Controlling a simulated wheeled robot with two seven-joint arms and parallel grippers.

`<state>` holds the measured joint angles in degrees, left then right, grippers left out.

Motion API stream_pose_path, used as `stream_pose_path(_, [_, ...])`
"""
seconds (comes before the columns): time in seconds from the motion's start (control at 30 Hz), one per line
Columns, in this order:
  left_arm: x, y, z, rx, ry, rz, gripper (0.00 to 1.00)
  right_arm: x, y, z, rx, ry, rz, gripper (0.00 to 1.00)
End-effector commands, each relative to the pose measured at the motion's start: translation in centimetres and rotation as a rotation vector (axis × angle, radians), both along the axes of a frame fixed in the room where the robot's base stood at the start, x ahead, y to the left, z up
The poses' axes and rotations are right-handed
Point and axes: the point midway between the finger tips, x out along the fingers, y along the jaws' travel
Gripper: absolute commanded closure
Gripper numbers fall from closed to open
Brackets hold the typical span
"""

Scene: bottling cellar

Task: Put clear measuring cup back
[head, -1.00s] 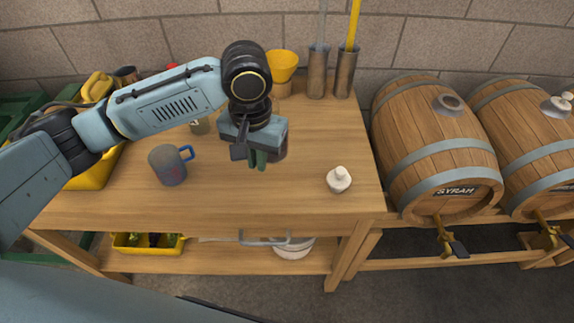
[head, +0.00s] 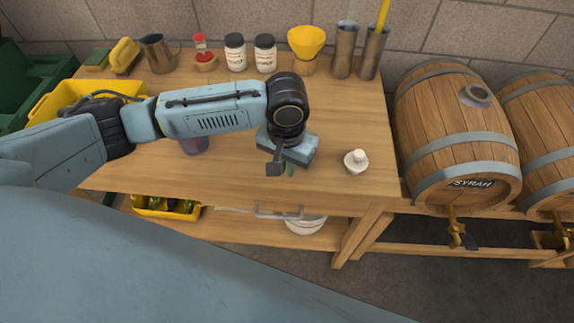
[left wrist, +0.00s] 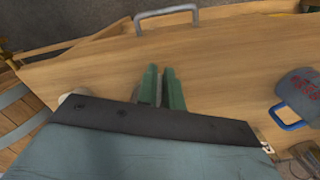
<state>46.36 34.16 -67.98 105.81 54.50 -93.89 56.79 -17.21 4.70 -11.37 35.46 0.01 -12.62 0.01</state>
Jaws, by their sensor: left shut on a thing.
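My left gripper (head: 283,168) is over the front part of the wooden table, left of a small white stoppered item. In the left wrist view its green fingers (left wrist: 161,88) stand close together with a thin gap. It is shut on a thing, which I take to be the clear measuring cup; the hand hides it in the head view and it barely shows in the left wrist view. I cannot tell whether it touches the table. My right gripper is not in view.
A grey mug (left wrist: 300,92) with a blue handle stands on the table, mostly under my arm in the head view. The white item (head: 356,161) is at right. Jars (head: 235,55), a yellow funnel (head: 307,42) and steel cylinders (head: 343,55) line the back. Clear tabletop lies between.

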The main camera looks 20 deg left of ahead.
Motion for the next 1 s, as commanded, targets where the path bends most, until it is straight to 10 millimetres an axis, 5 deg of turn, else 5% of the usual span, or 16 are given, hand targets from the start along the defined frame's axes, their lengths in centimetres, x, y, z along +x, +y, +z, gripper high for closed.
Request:
stream_pose_path(0.4, [0.1,0.0,-0.5,-0.001,-0.001,0.001,1.0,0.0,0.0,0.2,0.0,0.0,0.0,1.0])
stream_pose_path(0.43, [0.1,0.0,-0.5,-0.001,-0.002,0.001,0.88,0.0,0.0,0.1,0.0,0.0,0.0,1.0])
stream_pose_path(0.57, [0.1,0.0,-0.5,-0.001,-0.002,0.0,0.71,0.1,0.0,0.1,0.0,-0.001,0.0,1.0])
stream_pose_path(1.0, [0.1,0.0,0.9,-0.002,-0.003,-0.001,0.7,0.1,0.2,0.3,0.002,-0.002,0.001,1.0])
